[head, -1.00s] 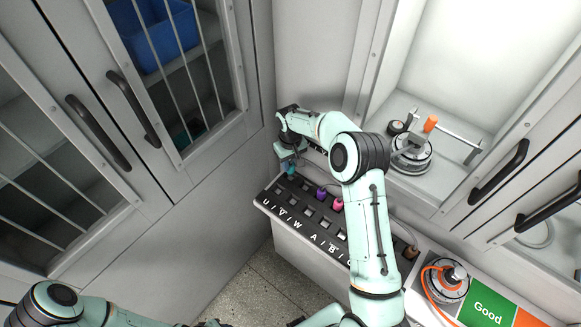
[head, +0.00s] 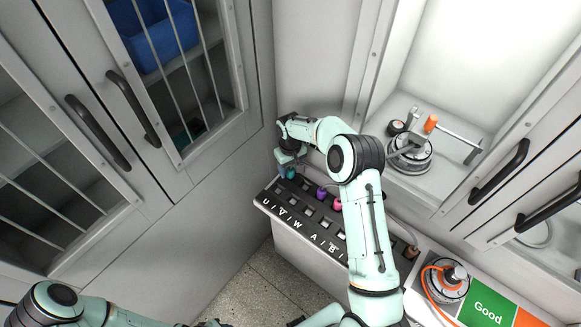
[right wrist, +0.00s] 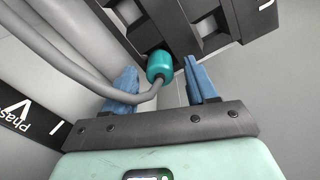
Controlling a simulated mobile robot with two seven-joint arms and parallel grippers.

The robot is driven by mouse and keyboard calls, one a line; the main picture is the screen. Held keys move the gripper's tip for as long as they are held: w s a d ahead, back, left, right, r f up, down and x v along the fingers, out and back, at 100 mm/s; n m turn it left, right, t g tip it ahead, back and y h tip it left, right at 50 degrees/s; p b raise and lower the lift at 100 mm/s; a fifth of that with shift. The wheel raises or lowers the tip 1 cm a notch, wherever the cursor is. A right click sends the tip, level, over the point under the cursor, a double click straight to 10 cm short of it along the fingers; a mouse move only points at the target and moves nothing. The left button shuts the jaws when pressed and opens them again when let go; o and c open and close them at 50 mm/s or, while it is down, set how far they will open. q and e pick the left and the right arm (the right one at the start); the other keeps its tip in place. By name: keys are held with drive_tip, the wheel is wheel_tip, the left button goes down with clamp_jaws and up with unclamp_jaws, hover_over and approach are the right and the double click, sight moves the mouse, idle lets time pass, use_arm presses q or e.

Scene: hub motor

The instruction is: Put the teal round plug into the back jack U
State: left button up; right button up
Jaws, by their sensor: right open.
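The teal round plug (head: 291,173) is at the far end of the black jack strip (head: 322,222), in the back row near the letter U. In the right wrist view the teal plug (right wrist: 159,67) stands with its far end against the dark strip at a jack opening; how deep it sits is hidden. Its grey cable bends away to the left. My right gripper (head: 285,170) is open. Its blue fingers (right wrist: 158,72) are on either side of the plug, with a gap showing on both sides. My left arm shows at the lower left, but its gripper is not visible.
A purple plug (head: 321,192) and a pink plug (head: 337,204) stand in the back row. A hub motor (head: 410,155) sits in the recess, and another with an orange cable (head: 445,283) by the green Good panel (head: 487,306). A cabinet wall is close on the left.

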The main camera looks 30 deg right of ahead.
sight(290, 170)
wheel_tip(290, 170, up, 12)
idle(0.4)
idle(0.5)
